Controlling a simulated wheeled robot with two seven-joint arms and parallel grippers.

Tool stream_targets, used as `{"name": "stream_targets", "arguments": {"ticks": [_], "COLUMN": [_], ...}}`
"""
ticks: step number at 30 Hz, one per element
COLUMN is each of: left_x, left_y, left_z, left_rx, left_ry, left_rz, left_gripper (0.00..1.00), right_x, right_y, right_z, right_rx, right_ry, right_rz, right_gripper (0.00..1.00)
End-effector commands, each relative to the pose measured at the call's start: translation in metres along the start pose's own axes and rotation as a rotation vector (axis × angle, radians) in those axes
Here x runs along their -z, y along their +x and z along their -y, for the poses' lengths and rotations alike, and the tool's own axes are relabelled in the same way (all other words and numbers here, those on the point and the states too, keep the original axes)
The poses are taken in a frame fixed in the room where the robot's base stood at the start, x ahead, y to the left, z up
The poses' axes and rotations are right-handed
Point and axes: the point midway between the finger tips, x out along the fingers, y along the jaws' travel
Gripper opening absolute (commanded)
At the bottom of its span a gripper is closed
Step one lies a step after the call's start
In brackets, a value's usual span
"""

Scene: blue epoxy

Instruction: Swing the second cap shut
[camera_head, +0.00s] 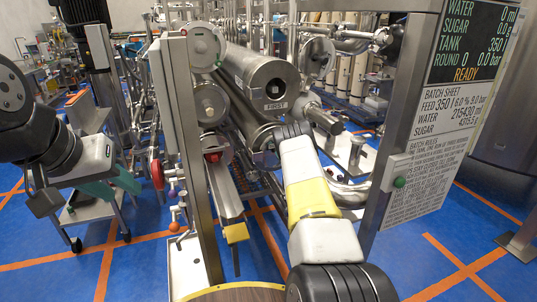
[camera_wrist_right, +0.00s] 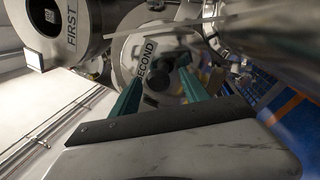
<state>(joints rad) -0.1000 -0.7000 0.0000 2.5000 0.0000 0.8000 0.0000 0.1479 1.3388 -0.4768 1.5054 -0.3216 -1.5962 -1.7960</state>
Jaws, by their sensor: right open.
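The second cap, a grey disc marked SECOND with a dark round knob, faces me in the right wrist view (camera_wrist_right: 127,48). My right gripper (camera_wrist_right: 163,76) is open, its two teal fingers reaching toward the disc on either side of the knob. I cannot tell whether they touch it or whether the cap sits flush. In the head view my right arm (camera_head: 310,190) reaches in below the housing end marked FIRST (camera_head: 276,88) and hides most of the second cap. My left gripper (camera_head: 112,186) is at the left, apart from the housings, its teal fingers apart and empty.
A metal post (camera_head: 196,150) stands left of the housings. A wheeled cart (camera_head: 95,215) is under my left gripper. Blue floor (camera_head: 450,220) is open at right.

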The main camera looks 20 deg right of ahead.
Motion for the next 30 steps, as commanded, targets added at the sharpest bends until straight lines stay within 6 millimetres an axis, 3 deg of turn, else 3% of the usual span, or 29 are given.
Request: {"name": "stream_targets", "arguments": {"ticks": [6,11,30], "left_x": [0.000,0.000,0.000], "left_y": [0.000,0.000,0.000], "left_z": [0.000,0.000,0.000], "left_rx": [0.000,0.000,0.000], "left_ry": [0.000,0.000,0.000], "left_rz": [0.000,0.000,0.000], "left_gripper": [0.36,0.36,0.36], "right_x": [0.000,0.000,0.000], "right_y": [-0.039,-0.055,-0.058], "right_z": [0.001,0.001,0.001], "right_rx": [0.004,0.003,0.001], "right_ry": [0.000,0.001,0.000], "right_rz": [0.000,-0.001,-0.001], "right_gripper": [0.53,0.53,0.53]}}
